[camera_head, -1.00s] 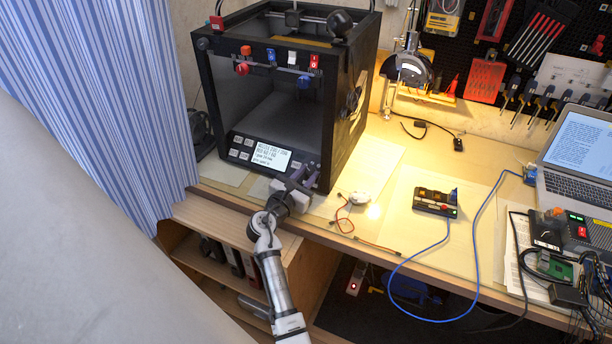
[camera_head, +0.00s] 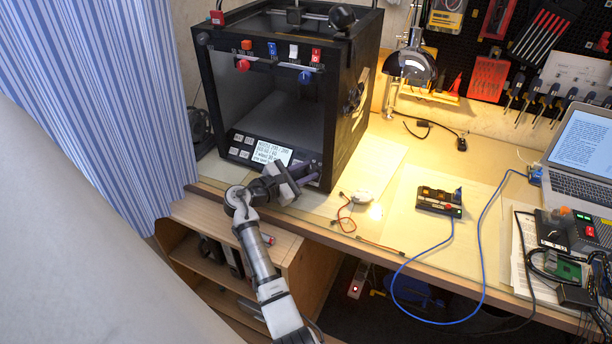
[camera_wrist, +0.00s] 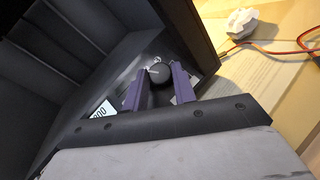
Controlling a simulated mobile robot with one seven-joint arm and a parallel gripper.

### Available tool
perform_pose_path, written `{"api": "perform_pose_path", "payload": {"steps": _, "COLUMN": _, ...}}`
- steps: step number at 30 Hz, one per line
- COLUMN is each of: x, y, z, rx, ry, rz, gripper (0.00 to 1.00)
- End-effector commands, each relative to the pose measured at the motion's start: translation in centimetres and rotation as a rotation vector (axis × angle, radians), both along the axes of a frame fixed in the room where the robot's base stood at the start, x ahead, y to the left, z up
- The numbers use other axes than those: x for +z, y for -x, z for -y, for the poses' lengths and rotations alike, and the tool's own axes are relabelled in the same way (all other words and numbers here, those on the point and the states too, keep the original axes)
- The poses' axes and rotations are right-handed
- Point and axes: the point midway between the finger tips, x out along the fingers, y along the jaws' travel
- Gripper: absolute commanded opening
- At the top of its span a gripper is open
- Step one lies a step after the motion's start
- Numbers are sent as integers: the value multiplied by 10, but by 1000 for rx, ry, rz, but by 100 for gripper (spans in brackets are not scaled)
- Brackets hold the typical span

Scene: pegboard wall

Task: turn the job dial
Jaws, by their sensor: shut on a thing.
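The job dial (camera_wrist: 159,73) is a dark round knob with a light pointer line, on the front panel of the black 3D printer (camera_head: 268,120). My gripper (camera_head: 311,170) is at the panel's right end, just right of the lit display (camera_head: 272,153). In the wrist view its two purple fingers (camera_wrist: 160,84) stand on either side of the dial, shut on it. In the head view the fingers and gripper body hide the dial. Part of the display also shows in the wrist view (camera_wrist: 103,109).
A small white object (camera_head: 361,198) with red wires lies right of my gripper. A black control box (camera_head: 438,201) with a blue cable and a laptop (camera_head: 577,165) stand farther right. An open shelf (camera_head: 213,225) is below the bench edge, and a striped curtain (camera_head: 95,90) hangs at left.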

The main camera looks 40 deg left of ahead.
Motion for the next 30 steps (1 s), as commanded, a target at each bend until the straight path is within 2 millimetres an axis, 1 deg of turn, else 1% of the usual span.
{"api": "perform_pose_path", "payload": {"steps": 6, "x": 1, "y": -1, "z": -3, "rx": -115, "ry": -92, "rz": -23, "gripper": 4}}
{"api": "perform_pose_path", "payload": {"steps": 13, "x": 1, "y": -1, "z": -4, "rx": -192, "ry": -156, "rz": -40, "gripper": 4}}
{"api": "perform_pose_path", "payload": {"steps": 19, "x": 1, "y": -1, "z": -4, "rx": -222, "ry": -180, "rz": -46, "gripper": 4}}
{"api": "perform_pose_path", "payload": {"steps": 30, "x": 1, "y": -1, "z": -4, "rx": -226, "ry": -185, "rz": -47, "gripper": 4}}
